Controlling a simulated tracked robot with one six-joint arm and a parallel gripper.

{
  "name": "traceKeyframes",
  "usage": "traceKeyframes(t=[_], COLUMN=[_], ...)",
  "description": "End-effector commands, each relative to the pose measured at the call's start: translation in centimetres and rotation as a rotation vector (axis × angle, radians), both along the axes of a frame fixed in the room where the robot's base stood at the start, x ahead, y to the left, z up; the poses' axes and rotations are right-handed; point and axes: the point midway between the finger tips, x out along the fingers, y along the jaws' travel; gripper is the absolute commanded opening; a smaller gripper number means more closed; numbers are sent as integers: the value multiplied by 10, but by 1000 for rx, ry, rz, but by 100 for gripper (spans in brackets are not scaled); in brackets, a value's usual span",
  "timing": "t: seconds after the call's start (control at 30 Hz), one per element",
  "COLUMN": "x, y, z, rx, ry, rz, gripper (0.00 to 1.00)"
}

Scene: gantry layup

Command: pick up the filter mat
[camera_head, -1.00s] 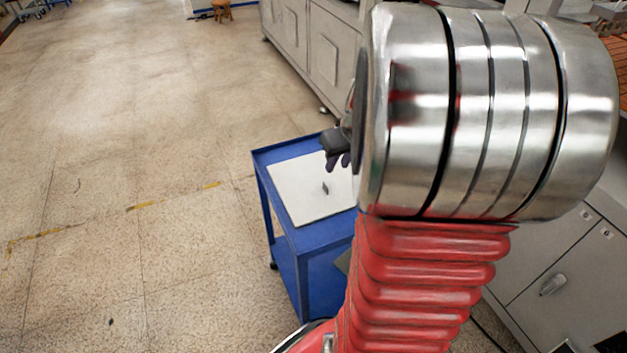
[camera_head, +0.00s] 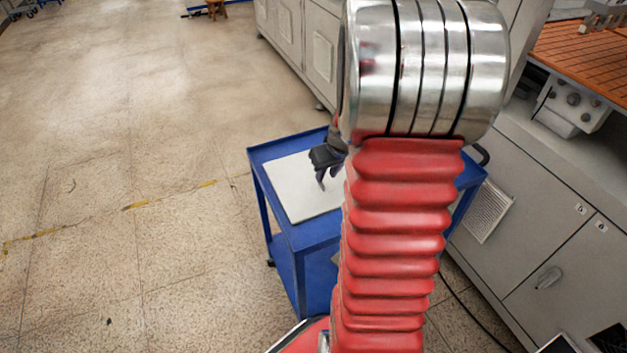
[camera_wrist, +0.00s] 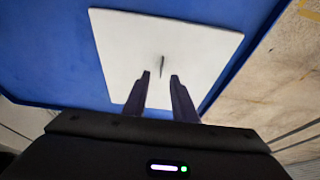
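The filter mat, a flat white square (camera_head: 293,188), lies on the top of a blue cart (camera_head: 314,234). In the wrist view the mat (camera_wrist: 125,45) shows almost whole, with a small dark upright tab (camera_wrist: 161,62) near its middle. My gripper (camera_head: 322,180) is over the mat. In the wrist view my gripper's two dark fingers (camera_wrist: 160,76) are apart with nothing between them. Their tips point at the tab, one on each side of its line, seemingly short of it. In the head view the tab cannot be made out behind the gripper, and my arm hides the mat's right part.
The cart has a raised rim and a lower shelf (camera_head: 288,268). Grey cabinets (camera_head: 520,230) stand to the right and behind the cart. An orange slatted bed (camera_head: 580,60) is at the upper right. The floor (camera_head: 110,180) to the left is open.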

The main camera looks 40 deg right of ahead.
Motion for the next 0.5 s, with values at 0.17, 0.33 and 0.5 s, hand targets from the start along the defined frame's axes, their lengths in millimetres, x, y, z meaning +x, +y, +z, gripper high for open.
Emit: traceKeyframes(t=[0.17,0.33,0.5], x=[0,1,6], y=[0,0,1], z=[0,-2,-16], rx=[0,1,1], ry=[-1,0,2], rz=[0,0,0], gripper=[25,25,25])
